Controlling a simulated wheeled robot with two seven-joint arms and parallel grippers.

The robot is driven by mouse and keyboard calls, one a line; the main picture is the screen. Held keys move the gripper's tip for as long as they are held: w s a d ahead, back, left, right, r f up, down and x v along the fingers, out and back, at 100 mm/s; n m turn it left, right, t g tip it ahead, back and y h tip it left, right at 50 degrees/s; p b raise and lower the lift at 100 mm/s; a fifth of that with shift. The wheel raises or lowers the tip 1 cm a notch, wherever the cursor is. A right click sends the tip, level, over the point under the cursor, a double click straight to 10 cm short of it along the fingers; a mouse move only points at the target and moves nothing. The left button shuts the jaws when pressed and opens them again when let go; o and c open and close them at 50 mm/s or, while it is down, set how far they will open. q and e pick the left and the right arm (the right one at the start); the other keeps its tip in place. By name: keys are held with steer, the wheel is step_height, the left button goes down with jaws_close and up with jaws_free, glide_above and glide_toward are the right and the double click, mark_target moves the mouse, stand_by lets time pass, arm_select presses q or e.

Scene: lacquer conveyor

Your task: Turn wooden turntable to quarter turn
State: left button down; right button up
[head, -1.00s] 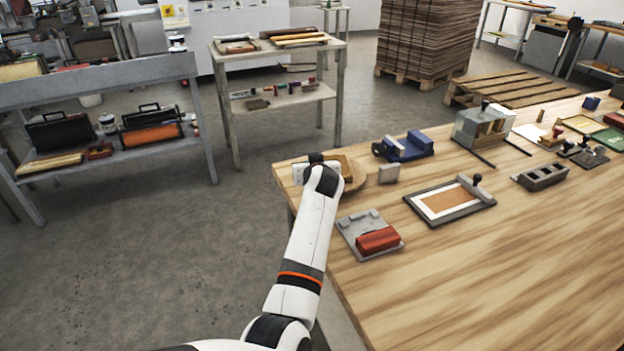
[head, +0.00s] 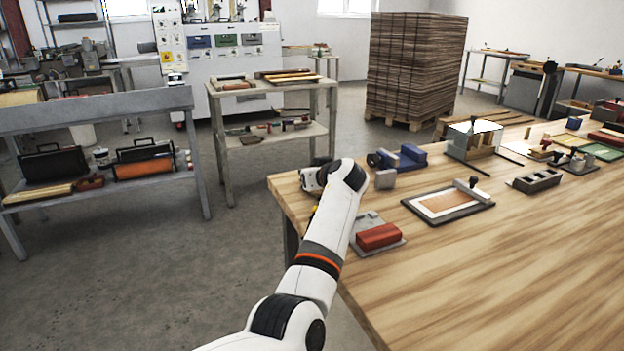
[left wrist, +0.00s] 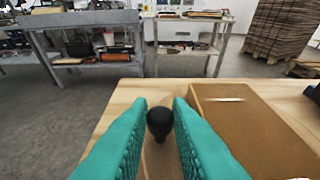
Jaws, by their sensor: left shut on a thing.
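In the left wrist view, the teal fingers of my left gripper (left wrist: 160,118) are closed around a round black knob (left wrist: 159,123), with the knob between the fingertips. A strip of brown wooden surface (left wrist: 159,160) shows under the knob between the fingers; I take it for part of the turntable. In the head view, my left gripper (head: 313,177) is at the table's far left corner, mostly behind my own wrist. My arm hides most of the turntable there, so its angle cannot be read. My right gripper is not in view.
A brown flat-topped block (left wrist: 255,125) lies close beside the right finger. The table's front right is clear.

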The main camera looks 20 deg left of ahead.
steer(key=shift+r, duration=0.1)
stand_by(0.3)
arm_select(q)
steer(key=c, duration=1.3)
jaws_free()
steer(key=shift+s+d+r, duration=0.2)
steer(key=shift+s+d, duration=0.1)
steer(key=shift+d, duration=0.05)
steer(key=v, duration=0.5)
steer(key=shift+s+d, duration=0.1)
steer(key=shift+s+d+r, duration=0.25)
steer(key=shift+s+d, duration=0.15)
steer(key=shift+s, duration=0.05)
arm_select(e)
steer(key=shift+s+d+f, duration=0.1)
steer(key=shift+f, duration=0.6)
